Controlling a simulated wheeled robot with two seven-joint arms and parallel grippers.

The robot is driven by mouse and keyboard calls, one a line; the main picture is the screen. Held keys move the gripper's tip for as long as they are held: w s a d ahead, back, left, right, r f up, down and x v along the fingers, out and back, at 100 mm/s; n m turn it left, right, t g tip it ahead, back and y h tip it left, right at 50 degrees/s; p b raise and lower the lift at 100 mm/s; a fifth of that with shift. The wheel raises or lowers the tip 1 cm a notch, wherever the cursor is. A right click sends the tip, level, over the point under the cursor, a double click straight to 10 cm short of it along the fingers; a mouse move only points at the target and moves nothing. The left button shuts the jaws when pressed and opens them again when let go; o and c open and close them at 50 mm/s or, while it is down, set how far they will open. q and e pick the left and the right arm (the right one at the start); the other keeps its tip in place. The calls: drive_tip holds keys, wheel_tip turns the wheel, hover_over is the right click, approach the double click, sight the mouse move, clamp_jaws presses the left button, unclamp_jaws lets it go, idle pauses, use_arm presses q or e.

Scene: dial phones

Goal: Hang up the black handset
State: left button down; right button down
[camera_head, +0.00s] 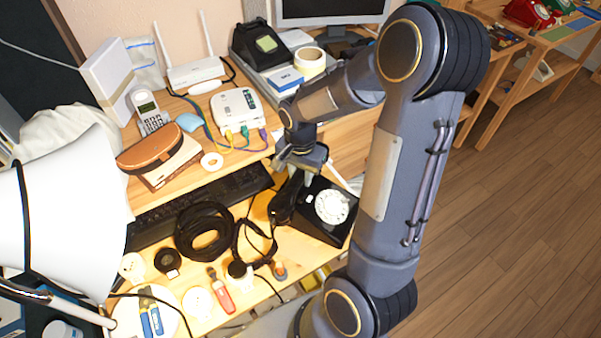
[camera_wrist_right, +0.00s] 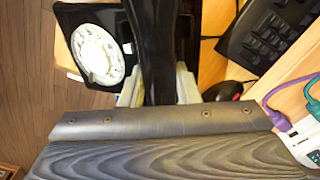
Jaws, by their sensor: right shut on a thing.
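The black dial phone (camera_head: 322,230) with a white dial sits near the desk's right edge in the head view. Its black body also shows at the upper left of the wrist view (camera_wrist_right: 72,15), beside the white dial (camera_wrist_right: 97,54). My right gripper (camera_head: 298,172) is shut on the black handset (camera_head: 284,204), just left of the phone body. In the wrist view the handset (camera_wrist_right: 153,40) runs between the pale fingers and overlaps the phone's right side. The cradle is largely hidden, and I cannot tell whether the handset touches it. My left gripper is not in view.
A black keyboard (camera_head: 160,226), a coiled black cable (camera_head: 203,232) and a red-handled tool (camera_head: 222,291) lie left of the phone. A white network box (camera_head: 238,108) with coloured cables stands behind. A computer mouse (camera_wrist_right: 222,91) lies close to the gripper. Open floor lies right of the desk.

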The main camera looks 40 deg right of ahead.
drive_tip(key=shift+f+b, duration=0.6)
drive_tip(key=shift+f, duration=0.2)
drive_tip(key=c, duration=1)
unclamp_jaws()
drive_tip(key=shift+r+p, duration=0.55)
drive_tip(key=shift+r, duration=3.4)
drive_tip(key=s+a+r+n+t+y+p, duration=0.1)
drive_tip(key=s+a+r+n+t, duration=0.1)
drive_tip(key=s+a+r+n, duration=0.1)
drive_tip(key=s+a+r+n+t+y+p, duration=0.1)
drive_tip(key=s+a+r+n+p, duration=0.1)
drive_tip(key=s+a+r+n, duration=0.2)
drive_tip(key=s+a+r+n+t+y+p, duration=0.1)
drive_tip(key=s+a+r+n+t+p, duration=0.1)
drive_tip(key=s+a+r+n, duration=0.2)
drive_tip(key=shift+s+a+r+t+y, duration=0.15)
drive_tip(key=shift+s+r, duration=0.15)
drive_tip(key=shift+s, duration=0.35)
drive_tip(key=shift+s+a+r+t+y, duration=0.1)
drive_tip(key=shift+s+r, duration=0.15)
drive_tip(key=shift+s, duration=0.35)
drive_tip(key=shift+s+a+r+t+y, duration=0.15)
drive_tip(key=shift+s+r, duration=0.15)
drive_tip(key=shift+s, duration=0.35)
